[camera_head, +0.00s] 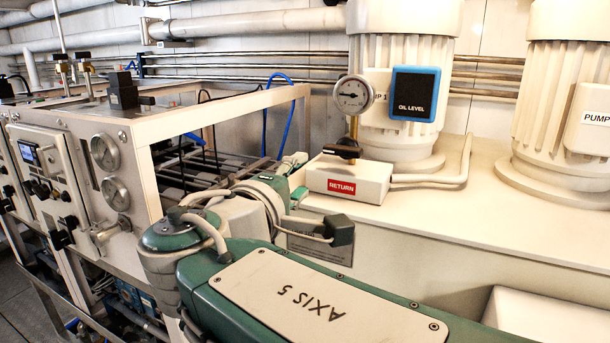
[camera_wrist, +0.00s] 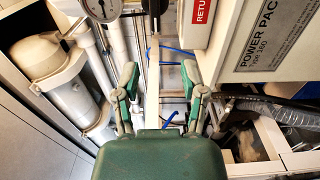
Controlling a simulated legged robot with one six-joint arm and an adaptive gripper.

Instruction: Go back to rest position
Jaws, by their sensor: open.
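My gripper (camera_wrist: 160,78) shows in the wrist view with its two green-tipped fingers spread apart. Nothing is held between them; a pale frame bar and blue cable lie behind the gap. In the head view my green and white arm reaches from the lower right toward the middle, in front of the machine. The gripper's fingers are mostly hidden there behind my own wrist parts. The arm's end is close to the white block with the red RETURN label (camera_head: 342,187); I cannot tell how much space separates them.
A pressure gauge (camera_head: 353,94), an OIL LEVEL sign (camera_head: 415,93) and ribbed pump motors stand behind the arm. A control panel (camera_head: 48,175) and open metal frame (camera_head: 222,108) are at left. The wrist view shows a POWER PACK panel (camera_wrist: 275,40) and a black hose (camera_wrist: 280,112).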

